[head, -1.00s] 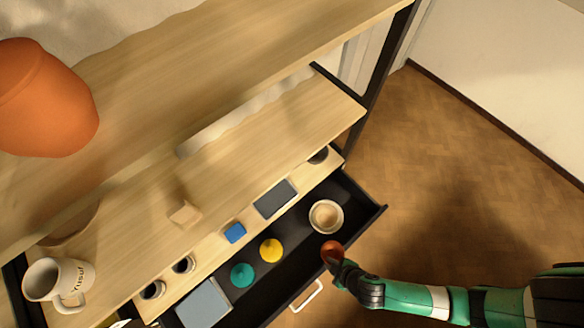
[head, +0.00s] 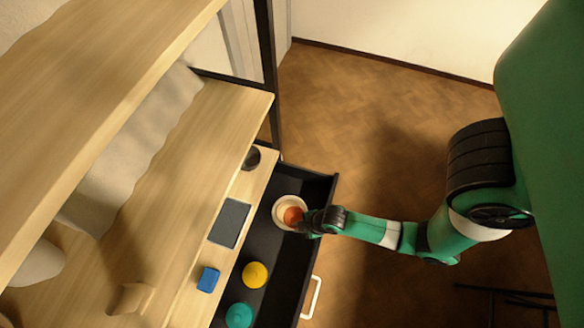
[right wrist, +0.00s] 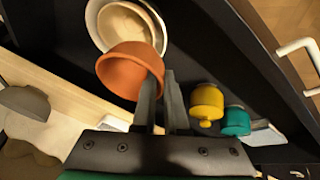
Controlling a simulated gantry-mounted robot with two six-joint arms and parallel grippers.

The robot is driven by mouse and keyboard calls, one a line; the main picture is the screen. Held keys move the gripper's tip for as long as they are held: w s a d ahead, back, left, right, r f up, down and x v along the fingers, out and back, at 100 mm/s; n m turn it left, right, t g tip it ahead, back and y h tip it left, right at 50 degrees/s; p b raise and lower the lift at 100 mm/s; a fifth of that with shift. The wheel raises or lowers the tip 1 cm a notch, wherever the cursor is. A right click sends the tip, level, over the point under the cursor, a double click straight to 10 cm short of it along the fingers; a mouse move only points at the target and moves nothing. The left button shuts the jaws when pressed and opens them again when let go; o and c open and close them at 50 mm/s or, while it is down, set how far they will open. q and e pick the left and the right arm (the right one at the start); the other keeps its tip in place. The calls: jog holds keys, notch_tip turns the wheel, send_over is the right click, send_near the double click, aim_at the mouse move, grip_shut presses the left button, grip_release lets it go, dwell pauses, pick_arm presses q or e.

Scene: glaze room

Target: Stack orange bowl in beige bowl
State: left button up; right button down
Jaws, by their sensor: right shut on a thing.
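The orange bowl (right wrist: 125,72) is in my right gripper (right wrist: 161,82), whose fingers are shut on its rim in the right wrist view. In the head view the orange bowl (head: 292,216) overlaps the beige bowl (head: 281,205), which is in the black drawer near its far end. The beige bowl (right wrist: 118,20) also shows behind the orange one in the right wrist view, with a paler rim around it. I cannot tell whether the two bowls touch. The right gripper (head: 305,220) comes in from the right. My left gripper is not in view.
The open black drawer (head: 263,232) also holds a yellow lidded pot (head: 255,275) and a teal one (head: 239,315). A white handle (head: 315,297) is on its front. A blue block (head: 208,279) and a dark grey panel (head: 230,223) are on the wooden surface beside it.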

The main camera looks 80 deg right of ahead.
aim_at(294, 219)
jog(key=d+f+b, duration=0.1)
jog(key=w+d+f+b, duration=0.1)
jog(key=f, duration=0.1)
jog(key=w+d+f+b, duration=0.1)
jog(key=f, duration=0.1)
jog(key=shift+w+d, duration=0.2)
jog(key=shift+w, duration=0.05)
jog(key=shift+d+f, duration=0.1)
jog(key=f+b, duration=0.3)
jog(key=f, duration=0.1)
jog(key=shift+w+d, duration=0.25)
jog(key=shift+d, duration=0.1)
jog(key=c, duration=1)
grip_release()
jog(key=shift+o, duration=0.2)
jog(key=shift+s, duration=0.1)
jog(key=p+v, duration=0.8)
jog(key=v, duration=0.4)
jog(key=shift+r, duration=0.15)
